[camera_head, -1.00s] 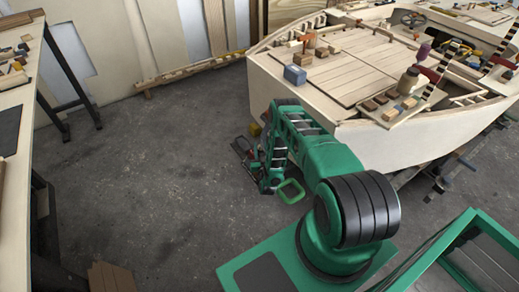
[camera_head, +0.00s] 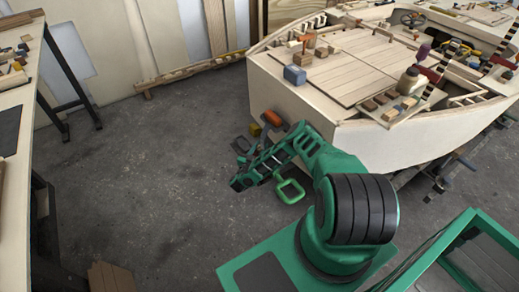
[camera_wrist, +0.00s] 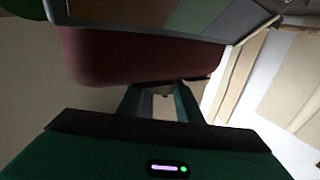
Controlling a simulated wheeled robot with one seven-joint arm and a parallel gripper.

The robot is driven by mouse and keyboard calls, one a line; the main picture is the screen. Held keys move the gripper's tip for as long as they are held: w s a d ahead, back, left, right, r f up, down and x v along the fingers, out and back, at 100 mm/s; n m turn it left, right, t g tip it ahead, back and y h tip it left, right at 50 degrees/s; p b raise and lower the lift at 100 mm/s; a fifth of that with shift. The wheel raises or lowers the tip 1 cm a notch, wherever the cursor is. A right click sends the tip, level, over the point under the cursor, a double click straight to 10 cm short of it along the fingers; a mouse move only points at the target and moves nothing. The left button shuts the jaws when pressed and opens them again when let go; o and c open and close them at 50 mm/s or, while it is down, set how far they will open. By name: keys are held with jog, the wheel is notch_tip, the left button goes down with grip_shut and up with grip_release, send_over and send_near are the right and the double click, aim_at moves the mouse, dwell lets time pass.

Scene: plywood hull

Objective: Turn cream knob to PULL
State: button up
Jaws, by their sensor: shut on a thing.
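In the wrist view, the two green fingers of my gripper (camera_wrist: 160,92) reach forward. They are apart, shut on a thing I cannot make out. A large dark red, rounded body (camera_wrist: 145,57) lies just beyond and above them and hides part of the tips. I cannot pick out a cream knob or a PULL marking in either view. In the head view, my green arm (camera_head: 280,158) bends low beside the boat's near left corner, and its gripper end cannot be made out clearly there.
The plywood boat hull (camera_head: 395,145) stands right of my arm, with small blocks and a blue box (camera_head: 295,75) on its deck. A workbench (camera_head: 22,95) runs along the left. The grey floor (camera_head: 165,180) between them is clear.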

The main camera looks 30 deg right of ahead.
jog(key=shift+a+f+m+g+h, duration=0.1)
jog(key=shift+m+g+h, duration=0.2)
jog(key=shift+m+g, duration=0.15)
jog(key=o, duration=0.9)
jog(key=shift+o, duration=0.7)
jog(key=shift+s, duration=0.1)
